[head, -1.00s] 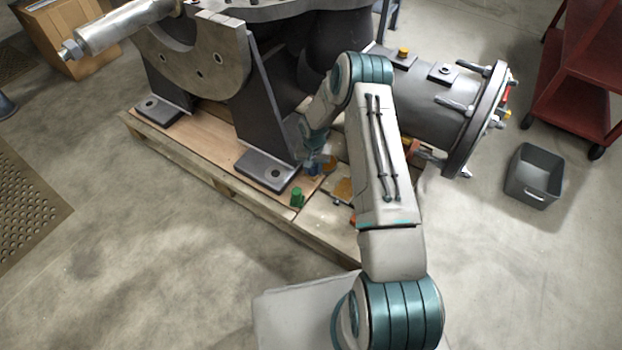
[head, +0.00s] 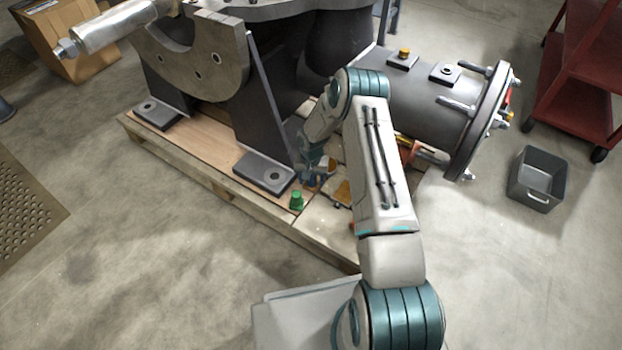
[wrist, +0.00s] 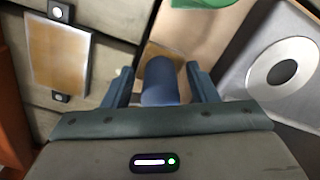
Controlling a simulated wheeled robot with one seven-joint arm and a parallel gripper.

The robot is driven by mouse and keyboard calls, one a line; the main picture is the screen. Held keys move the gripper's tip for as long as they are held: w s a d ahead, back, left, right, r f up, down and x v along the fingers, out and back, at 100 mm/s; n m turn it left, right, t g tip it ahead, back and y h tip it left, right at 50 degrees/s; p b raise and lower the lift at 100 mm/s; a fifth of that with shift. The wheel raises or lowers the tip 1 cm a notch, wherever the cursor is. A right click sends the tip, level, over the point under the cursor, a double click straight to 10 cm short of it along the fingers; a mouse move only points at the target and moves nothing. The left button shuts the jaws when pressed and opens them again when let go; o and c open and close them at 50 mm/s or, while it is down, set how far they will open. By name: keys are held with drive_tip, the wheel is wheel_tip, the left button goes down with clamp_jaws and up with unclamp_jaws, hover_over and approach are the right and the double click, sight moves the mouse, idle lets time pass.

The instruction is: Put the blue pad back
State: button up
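The blue pad (wrist: 160,82) shows in the wrist view as a rounded, upright dark blue piece. It stands between the two fingers of my gripper (wrist: 161,84), with a narrow gap on each side, so the gripper looks open around it. A brown-orange square surface (wrist: 155,52) shows just beyond the blue pad. In the head view my gripper (head: 313,180) is low over the pallet, right of the casing's near foot. There the fingers and the blue pad are small and partly hidden by my arm.
A green piece (head: 296,201) stands on the pallet (head: 320,232) near its front edge. An amber plate (wrist: 60,55) lies left in the wrist view. The casing foot (head: 265,172) is close by. A grey bin (head: 541,199) stands on the floor at right.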

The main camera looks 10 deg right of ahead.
drive_tip(key=s+r+n+p, duration=0.1)
drive_tip(key=s+r+p, duration=0.1)
drive_tip(key=r, duration=1.1)
drive_tip(key=s+r+p, duration=0.1)
drive_tip(key=r+p, duration=0.2)
drive_tip(key=r, duration=0.9)
drive_tip(key=s+r+n, duration=0.1)
drive_tip(key=s+r, duration=0.7)
drive_tip(key=r, duration=0.3)
drive_tip(key=s+r+n, duration=0.1)
drive_tip(key=s+r, duration=0.4)
drive_tip(key=s, duration=0.5)
drive_tip(key=s+r+t, duration=0.1)
drive_tip(key=s+r, duration=0.4)
drive_tip(key=s, duration=0.6)
drive_tip(key=shift+s+a+n, duration=0.15)
drive_tip(key=shift+a+n, duration=0.1)
drive_tip(key=shift+n, duration=0.15)
drive_tip(key=shift+r, duration=0.1)
